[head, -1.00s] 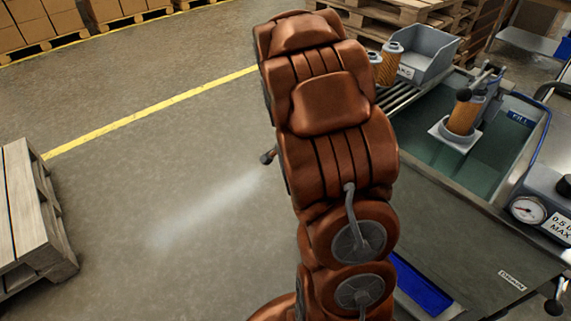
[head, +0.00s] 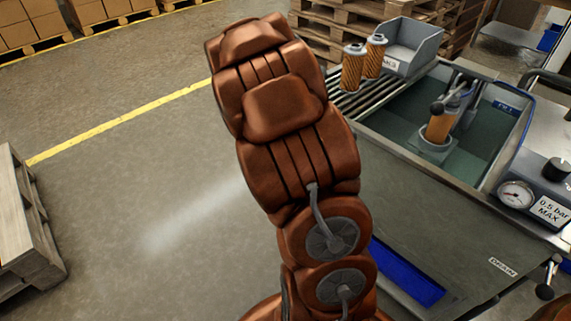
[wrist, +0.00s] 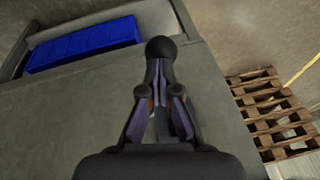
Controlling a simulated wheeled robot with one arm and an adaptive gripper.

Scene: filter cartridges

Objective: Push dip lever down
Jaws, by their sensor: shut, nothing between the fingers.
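My gripper (wrist: 161,78) shows in the wrist view with its fingers shut and nothing held. A dark round knob (wrist: 160,47) sits just beyond the fingertips; I cannot tell whether they touch it or whether it belongs to the dip lever. In the head view my gripper is hidden behind my brown arm. The cartridge stands low in the tank on a grey holder (head: 432,148). No gripper shows at that lever arm.
Two orange cartridges (head: 353,70) stand on the rack beside a grey bin (head: 412,45). A gauge (head: 515,195) and a DRAIN label (head: 502,267) are at the right. A blue bin (wrist: 80,45) sits in an opening. Pallets (wrist: 270,115) lie on open floor.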

